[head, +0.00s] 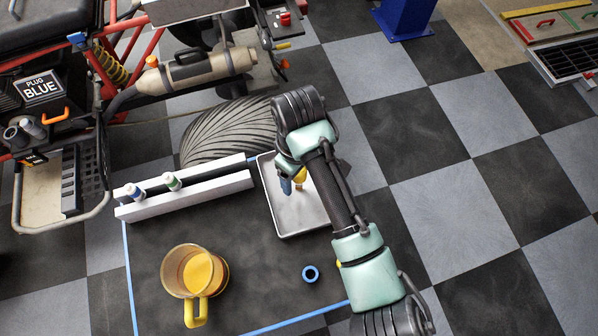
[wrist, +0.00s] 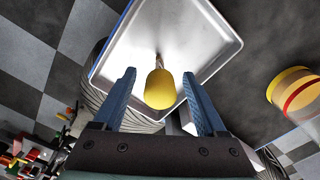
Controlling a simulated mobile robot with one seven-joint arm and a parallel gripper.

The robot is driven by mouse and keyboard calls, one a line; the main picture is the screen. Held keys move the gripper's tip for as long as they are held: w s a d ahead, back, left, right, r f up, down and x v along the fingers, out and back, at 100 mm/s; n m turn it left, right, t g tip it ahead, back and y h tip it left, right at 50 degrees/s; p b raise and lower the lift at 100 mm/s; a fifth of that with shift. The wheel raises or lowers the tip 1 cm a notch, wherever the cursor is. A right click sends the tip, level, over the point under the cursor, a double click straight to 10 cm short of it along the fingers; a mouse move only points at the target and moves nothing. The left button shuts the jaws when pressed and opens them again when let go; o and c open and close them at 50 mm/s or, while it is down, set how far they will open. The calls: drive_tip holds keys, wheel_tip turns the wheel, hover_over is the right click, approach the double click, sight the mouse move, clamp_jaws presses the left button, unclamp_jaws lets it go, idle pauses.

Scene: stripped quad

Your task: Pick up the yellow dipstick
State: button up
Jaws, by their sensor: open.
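The yellow dipstick (wrist: 160,90) shows in the wrist view as a rounded yellow handle with a thin brownish stem beyond it. It is over or in a shallow metal tray (wrist: 213,42); I cannot tell if it touches the tray floor. My gripper (wrist: 159,77) is open, with one blue finger on each side of the yellow handle and visible gaps between. In the head view, my arm covers part of the tray (head: 284,221), and a bit of the yellow handle (head: 300,175) shows beside a blue finger of my gripper (head: 292,184).
A clear jug (head: 172,268) of amber liquid with a yellow handle stands on the dark bench top (head: 250,255). A blue ring (head: 310,267) lies near its right edge. A white rack (head: 200,187) with small bottles runs along the back, before a tyre (head: 225,130).

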drive_tip(key=shift+f, duration=0.3)
clamp_jaws()
idle(0.3)
